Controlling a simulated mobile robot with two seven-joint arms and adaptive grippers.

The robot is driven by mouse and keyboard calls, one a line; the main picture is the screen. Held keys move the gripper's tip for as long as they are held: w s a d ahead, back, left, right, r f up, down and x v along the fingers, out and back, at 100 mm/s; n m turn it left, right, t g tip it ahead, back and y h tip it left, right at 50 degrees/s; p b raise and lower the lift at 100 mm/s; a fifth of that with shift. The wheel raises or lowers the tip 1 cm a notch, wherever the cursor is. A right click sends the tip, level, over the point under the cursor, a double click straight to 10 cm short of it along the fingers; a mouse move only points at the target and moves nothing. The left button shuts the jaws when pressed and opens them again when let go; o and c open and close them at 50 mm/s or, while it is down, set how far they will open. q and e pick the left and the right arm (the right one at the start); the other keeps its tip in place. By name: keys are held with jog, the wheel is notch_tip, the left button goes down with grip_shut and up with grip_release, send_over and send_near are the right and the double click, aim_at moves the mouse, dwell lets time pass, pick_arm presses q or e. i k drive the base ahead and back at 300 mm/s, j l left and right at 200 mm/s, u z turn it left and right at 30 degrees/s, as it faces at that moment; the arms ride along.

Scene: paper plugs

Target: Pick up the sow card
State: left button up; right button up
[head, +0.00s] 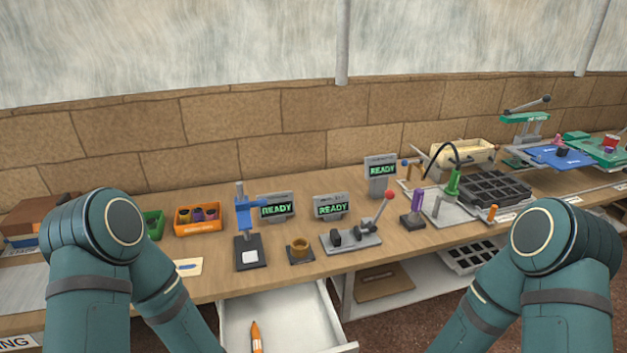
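No card that I can read as the sow card shows. A small cream card (188,266) with a blue mark lies flat near the front edge of the bench, just right of my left arm; its print is too small to make out. Both my arms come up from the bottom of the head view and bend down again. Both grippers are below the frame, so I cannot see what they hold.
The wooden bench (330,262) carries a blue press (246,217), an orange bin (198,220), READY displays (331,207), a lever device (352,238) and a black cell tray (487,190). An open white drawer (290,312) holding an orange marker (256,337) juts out in front.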

aim_at(193, 265)
jog(key=u, duration=1.05)
jog(key=i+j+z, duration=0.15)
jog(key=j+z, duration=0.15)
jog(key=i+j+z, duration=0.1)
jog(key=j+z, duration=0.5)
